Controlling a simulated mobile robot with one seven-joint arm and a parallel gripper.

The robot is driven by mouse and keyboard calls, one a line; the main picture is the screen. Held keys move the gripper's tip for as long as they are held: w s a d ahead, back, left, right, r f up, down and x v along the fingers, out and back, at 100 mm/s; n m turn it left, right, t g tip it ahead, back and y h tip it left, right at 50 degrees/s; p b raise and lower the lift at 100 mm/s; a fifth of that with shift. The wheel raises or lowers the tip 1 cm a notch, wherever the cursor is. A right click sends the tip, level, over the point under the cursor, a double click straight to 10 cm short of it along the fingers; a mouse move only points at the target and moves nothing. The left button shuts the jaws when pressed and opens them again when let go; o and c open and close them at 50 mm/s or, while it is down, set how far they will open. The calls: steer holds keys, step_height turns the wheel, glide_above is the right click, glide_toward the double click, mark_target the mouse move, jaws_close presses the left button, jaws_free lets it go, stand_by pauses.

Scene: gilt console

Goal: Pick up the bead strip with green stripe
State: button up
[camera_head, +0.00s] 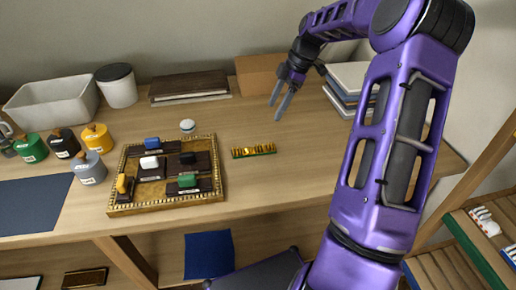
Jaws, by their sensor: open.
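The bead strip with green stripe (254,151) is a short gold, ridged strip with a green edge along its near side. It lies flat on the wooden table (320,165), right of a gold-rimmed tray. My gripper (279,107) hangs above and behind the strip, a little to its right. Its two grey fingers point down and are apart, with nothing between them. The strip is clear of the fingers and in full view.
The gilt tray (150,208) holds several small coloured blocks on dark plates. Paint jars (89,167), a white bin (53,103) and a dark-lidded canister (117,86) stand left. A book (188,85), cardboard box (258,75) and stacked books (345,92) line the back.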

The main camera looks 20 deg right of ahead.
glide_above(255, 147)
steer(key=d, duration=0.2)
steer(key=f, duration=0.9)
steer(key=shift+s+d+f+b, duration=0.1)
steer(key=shift+s+f+b, duration=0.1)
steer(key=shift+s+b, duration=0.15)
steer(key=shift+x, duration=3)
steer(key=shift+w+d, duration=0.1)
steer(key=shift+w, duration=0.05)
jaws_close()
